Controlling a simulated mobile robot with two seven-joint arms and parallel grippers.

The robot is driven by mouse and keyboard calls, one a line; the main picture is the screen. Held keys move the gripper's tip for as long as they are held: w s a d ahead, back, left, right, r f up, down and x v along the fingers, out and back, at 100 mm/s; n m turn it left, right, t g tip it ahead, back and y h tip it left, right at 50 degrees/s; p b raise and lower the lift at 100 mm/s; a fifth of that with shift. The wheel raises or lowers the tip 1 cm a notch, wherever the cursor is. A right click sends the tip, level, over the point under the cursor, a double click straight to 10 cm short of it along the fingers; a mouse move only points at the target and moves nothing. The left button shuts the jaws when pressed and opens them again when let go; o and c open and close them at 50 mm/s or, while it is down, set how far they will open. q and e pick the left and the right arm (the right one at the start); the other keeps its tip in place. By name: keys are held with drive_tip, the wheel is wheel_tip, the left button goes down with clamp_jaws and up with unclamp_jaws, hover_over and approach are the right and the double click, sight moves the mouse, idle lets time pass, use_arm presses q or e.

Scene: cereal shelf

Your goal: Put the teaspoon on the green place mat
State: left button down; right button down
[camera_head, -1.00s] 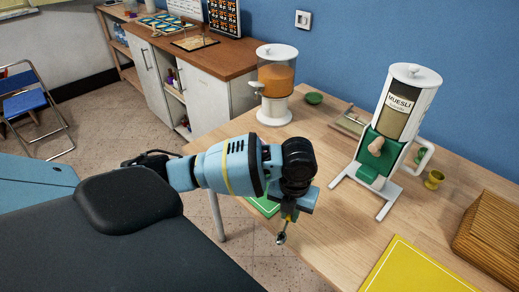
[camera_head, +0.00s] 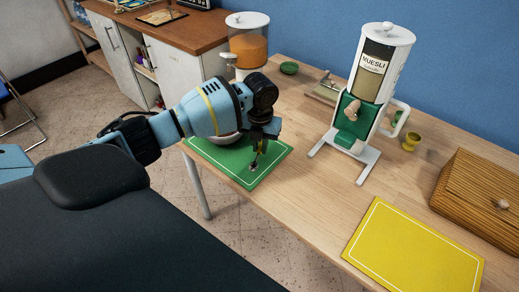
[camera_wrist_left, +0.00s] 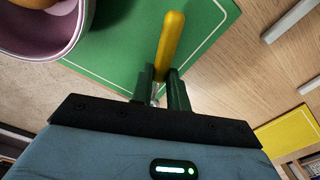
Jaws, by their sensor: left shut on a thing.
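My left gripper (camera_head: 260,147) is shut on the teaspoon and hangs over the green place mat. The teaspoon's metal bowl (camera_head: 253,167) points down, close above or at the mat; I cannot tell whether it touches. In the left wrist view its yellow handle (camera_wrist_left: 170,45) sticks out beyond the two fingers (camera_wrist_left: 160,90). The green place mat (camera_head: 232,168) lies at the table's front left edge, and it also shows in the left wrist view (camera_wrist_left: 118,62). My right gripper is not in view.
A bowl (camera_head: 229,138) stands on the mat behind my arm; its pinkish inside shows in the wrist view (camera_wrist_left: 35,35). The muesli dispenser (camera_head: 372,95) stands right of the mat. A yellow mat (camera_head: 415,250) and wicker box (camera_head: 485,195) lie farther right. An orange-filled dispenser (camera_head: 248,45) stands behind.

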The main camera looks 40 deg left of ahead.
sight(259, 149)
use_arm(q)
drive_tip(key=shift+w+a, duration=0.4)
drive_tip(key=shift+w+a+f, duration=0.15)
drive_tip(key=shift+f, duration=1.65)
drive_tip(key=shift+f, duration=0.1)
drive_tip(key=shift+f, duration=0.15)
drive_tip(key=c, duration=1.4)
unclamp_jaws()
drive_tip(key=shift+o, duration=0.2)
drive_tip(key=shift+r, duration=0.2)
